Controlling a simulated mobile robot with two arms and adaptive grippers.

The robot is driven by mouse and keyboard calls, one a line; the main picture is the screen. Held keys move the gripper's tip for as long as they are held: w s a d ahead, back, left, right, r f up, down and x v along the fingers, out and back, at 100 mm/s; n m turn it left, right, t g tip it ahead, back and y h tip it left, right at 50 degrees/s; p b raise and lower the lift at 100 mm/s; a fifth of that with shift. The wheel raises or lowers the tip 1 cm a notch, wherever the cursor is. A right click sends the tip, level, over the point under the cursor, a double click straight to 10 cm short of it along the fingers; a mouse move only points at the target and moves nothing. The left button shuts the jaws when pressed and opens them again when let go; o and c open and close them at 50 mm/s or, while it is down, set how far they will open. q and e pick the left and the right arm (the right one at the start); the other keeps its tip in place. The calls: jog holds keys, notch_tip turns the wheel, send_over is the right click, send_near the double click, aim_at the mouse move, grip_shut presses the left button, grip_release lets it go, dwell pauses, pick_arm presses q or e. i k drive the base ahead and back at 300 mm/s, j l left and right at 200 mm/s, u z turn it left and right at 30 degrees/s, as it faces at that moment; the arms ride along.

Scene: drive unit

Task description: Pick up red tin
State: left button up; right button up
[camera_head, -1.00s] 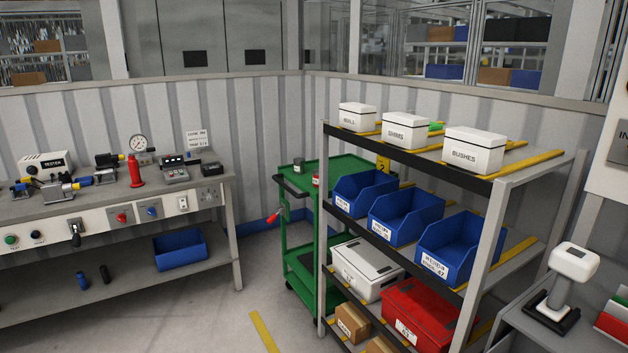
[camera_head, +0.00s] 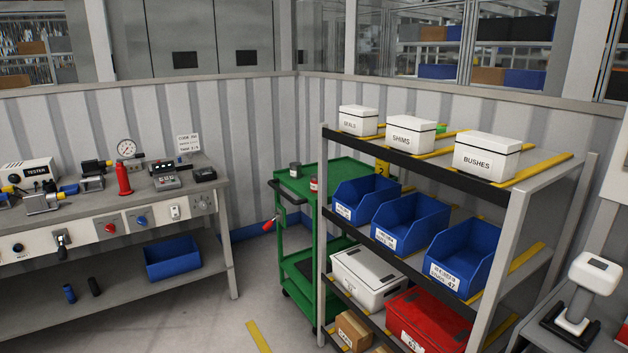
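A small red tin (camera_head: 314,185) with a pale label stands on the top tray of the green cart (camera_head: 326,172), near its right side. It is partly hidden by the edge of the shelf rack in front of it. A grey tin (camera_head: 295,170) stands further left on the same tray. Neither of my grippers is in view.
A shelf rack (camera_head: 431,171) with white boxes, blue bins and a red case (camera_head: 428,318) stands right of the cart.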

aim_at(314, 177)
jog(key=i+j+z, duration=0.2)
jog(key=i+j, duration=1.45)
jog(key=j, duration=0.1)
